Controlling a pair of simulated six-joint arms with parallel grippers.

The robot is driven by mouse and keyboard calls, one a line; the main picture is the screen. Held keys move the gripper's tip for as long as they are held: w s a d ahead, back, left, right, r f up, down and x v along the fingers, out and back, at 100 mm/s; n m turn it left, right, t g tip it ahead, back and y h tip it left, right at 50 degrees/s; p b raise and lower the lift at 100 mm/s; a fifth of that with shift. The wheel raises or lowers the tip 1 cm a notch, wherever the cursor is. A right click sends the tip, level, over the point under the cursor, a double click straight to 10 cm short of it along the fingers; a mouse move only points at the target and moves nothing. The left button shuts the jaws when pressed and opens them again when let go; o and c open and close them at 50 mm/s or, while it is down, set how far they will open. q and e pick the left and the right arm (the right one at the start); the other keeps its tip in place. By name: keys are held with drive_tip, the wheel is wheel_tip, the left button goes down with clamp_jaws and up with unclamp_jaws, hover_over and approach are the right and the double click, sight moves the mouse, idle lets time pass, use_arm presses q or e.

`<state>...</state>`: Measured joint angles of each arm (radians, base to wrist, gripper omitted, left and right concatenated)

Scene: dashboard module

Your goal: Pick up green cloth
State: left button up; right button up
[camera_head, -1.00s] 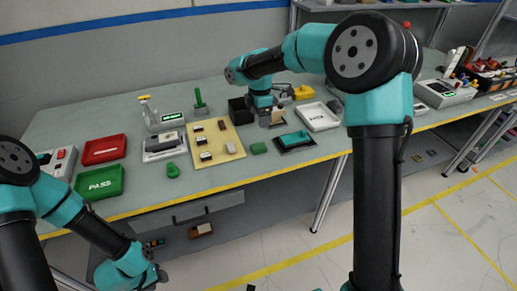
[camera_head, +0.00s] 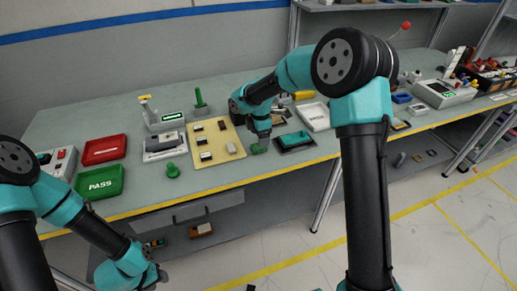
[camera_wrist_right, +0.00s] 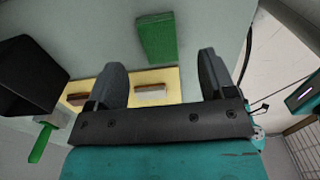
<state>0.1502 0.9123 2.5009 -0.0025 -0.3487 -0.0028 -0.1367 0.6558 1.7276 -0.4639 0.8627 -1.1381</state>
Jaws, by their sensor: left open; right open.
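The green cloth (camera_head: 258,149) is a small folded green block on the table near its front edge, between the beige board and the dark pad. In the right wrist view the cloth (camera_wrist_right: 156,37) lies just beyond the fingertips, roughly midway between them, and is not held. My right gripper (camera_head: 262,138) is over the cloth, pointing down. In the right wrist view its two fingers (camera_wrist_right: 160,72) are spread and empty. My left gripper (camera_head: 158,279) is low at the left, in front of the table and far from the cloth; its fingers show only partly.
A beige board (camera_head: 217,150) with small parts lies left of the cloth. A dark pad with a teal device (camera_head: 294,140) lies close on its right. A green knob (camera_head: 172,170), a green PASS tray (camera_head: 100,183) and a red tray (camera_head: 104,149) are further left.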

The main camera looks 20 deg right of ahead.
drive_tip(key=f, duration=0.5)
drive_tip(key=shift+a, duration=0.25)
drive_tip(key=c, duration=1)
drive_tip(key=shift+r, duration=0.2)
drive_tip(key=shift+w+r, duration=0.1)
drive_tip(key=shift+r, duration=1.3)
drive_tip(key=shift+s+a+r, duration=0.1)
drive_tip(key=shift+s+r, duration=0.15)
drive_tip(key=shift+s, duration=0.05)
drive_tip(key=s+a, duration=0.2)
drive_tip(key=s, duration=0.5)
drive_tip(key=s+a+r, duration=0.1)
drive_tip(key=s+a, duration=0.2)
drive_tip(key=s, duration=0.4)
drive_tip(key=shift+s+r, duration=0.15)
drive_tip(key=shift+s, duration=0.15)
